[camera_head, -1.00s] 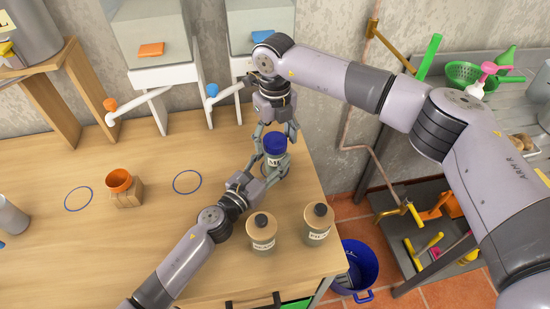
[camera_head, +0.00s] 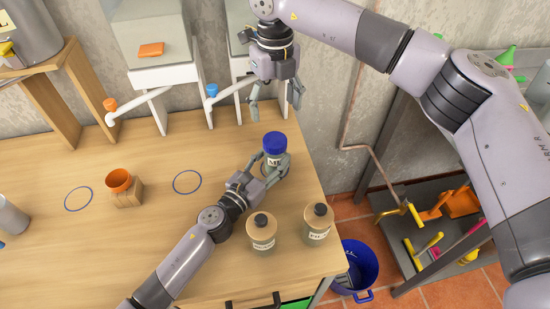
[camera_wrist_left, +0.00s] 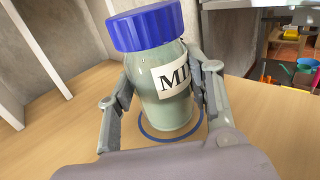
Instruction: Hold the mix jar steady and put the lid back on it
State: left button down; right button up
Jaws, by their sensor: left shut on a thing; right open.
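The mix jar (camera_head: 272,161) stands upright near the right end of the wooden table, its label partly hidden by a finger. The blue lid (camera_head: 275,142) sits on top of the jar. In the left wrist view the jar (camera_wrist_left: 162,82) stands within a blue ring on the table, and the lid (camera_wrist_left: 151,28) covers its mouth, looking slightly tilted with the view. My left gripper (camera_head: 271,168) is shut on the jar's body from the lower left. My right gripper (camera_head: 275,108) is open and empty, above and behind the lid, apart from it.
Two jars with dark knobs, one (camera_head: 261,233) and another (camera_head: 318,224), stand in front of the mix jar. An orange cup (camera_head: 119,180) in a wooden block stands left. A blue bucket (camera_head: 357,268) is on the floor beyond the table's right edge.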

jog(key=shift+r, duration=0.75)
pick_arm(q)
jog(key=c, duration=0.7)
grip_release()
jog(key=v, duration=1.2)
